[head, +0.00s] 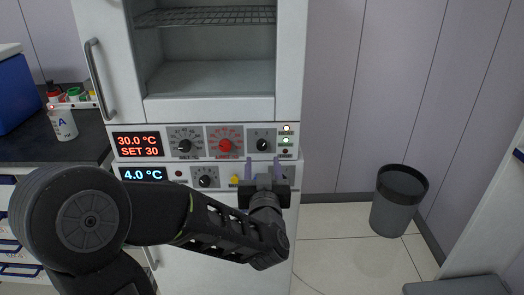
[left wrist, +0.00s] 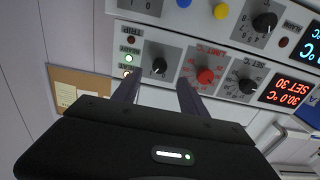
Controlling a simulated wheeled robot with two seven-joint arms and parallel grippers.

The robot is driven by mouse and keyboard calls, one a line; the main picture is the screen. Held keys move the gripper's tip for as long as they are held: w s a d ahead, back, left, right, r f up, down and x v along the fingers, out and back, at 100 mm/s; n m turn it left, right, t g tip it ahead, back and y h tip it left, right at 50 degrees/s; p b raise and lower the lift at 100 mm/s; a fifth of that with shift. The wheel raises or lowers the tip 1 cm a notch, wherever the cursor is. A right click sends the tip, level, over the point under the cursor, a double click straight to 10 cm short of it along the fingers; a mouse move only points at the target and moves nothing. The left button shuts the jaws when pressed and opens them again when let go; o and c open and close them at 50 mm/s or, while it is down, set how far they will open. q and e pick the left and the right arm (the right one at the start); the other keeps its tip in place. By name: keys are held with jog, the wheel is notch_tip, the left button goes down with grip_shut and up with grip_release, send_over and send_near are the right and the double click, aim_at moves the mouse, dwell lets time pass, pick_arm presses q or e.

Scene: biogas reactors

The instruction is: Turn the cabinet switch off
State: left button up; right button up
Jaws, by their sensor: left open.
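The cabinet (head: 290,60) has an upper control panel. A small black rotary switch (head: 262,144) sits on a grey plate at that panel's right end. The switch also shows in the left wrist view (left wrist: 159,66), where the picture is upside down. Its pointer position is too small to read surely. Beside it, a white-orange lamp and a green lamp (head: 286,140) are lit, and a third lamp is dark. My left gripper (head: 264,165) is open and empty, its two fingers pointing at the panel just below the switch, apart from it. My right gripper is not in view.
A red dial (head: 225,146) and a black dial (head: 185,146) sit left of the switch, beside a 30.0 °C display (head: 138,145). A lower panel with a 4.0 °C display (head: 144,174) is partly behind my arm. A bin (head: 398,200) stands right.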

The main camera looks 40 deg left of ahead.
aim_at(262, 148)
pick_arm(q)
jog(key=x, duration=0.7)
jog(key=shift+w+a, duration=0.25)
grip_shut()
dwell(0.3)
